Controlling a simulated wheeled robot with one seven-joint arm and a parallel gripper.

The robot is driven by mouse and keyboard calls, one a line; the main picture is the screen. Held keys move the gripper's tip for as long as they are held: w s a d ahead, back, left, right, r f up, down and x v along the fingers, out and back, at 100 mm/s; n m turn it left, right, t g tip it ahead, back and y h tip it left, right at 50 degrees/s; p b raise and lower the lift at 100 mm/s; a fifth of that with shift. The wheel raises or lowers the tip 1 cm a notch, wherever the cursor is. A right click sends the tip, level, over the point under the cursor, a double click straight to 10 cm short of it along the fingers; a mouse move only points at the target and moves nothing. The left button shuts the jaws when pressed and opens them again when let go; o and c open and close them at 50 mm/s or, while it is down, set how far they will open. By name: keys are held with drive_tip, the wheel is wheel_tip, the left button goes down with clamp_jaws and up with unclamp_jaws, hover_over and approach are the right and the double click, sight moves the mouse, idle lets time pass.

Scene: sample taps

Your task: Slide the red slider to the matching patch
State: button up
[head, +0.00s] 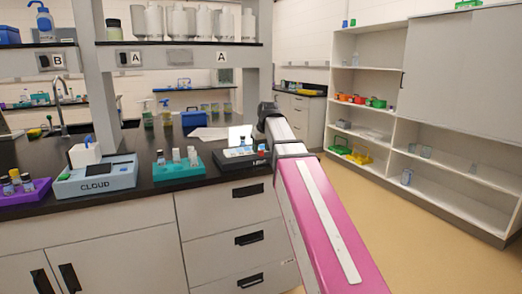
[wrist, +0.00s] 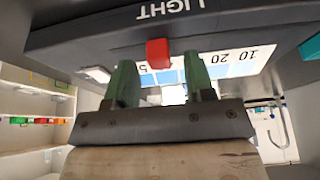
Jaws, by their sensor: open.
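The red slider (wrist: 158,52) shows in the wrist view on the front edge of a dark device (wrist: 100,38) labelled LIGHT, seen upside down. Behind it is a lit white panel (wrist: 245,58) with pale blue patches (wrist: 166,77) and the numbers 5, 10 and 20; the patches are partly hidden. My gripper (wrist: 160,82) is open, its two green fingers apart on either side of the slider in the picture. I see no contact with it.
Left of the device on the black counter (head: 140,178) stand a teal rack (head: 178,170) with bottles, a grey CLOUD instrument (head: 95,181) and a purple rack (head: 24,192). An upper shelf (head: 180,43) spans above. The floor at right is clear.

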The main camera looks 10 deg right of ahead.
drive_tip(key=v, duration=0.9)
drive_tip(key=shift+r, duration=0.3)
drive_tip(key=shift+s, duration=0.2)
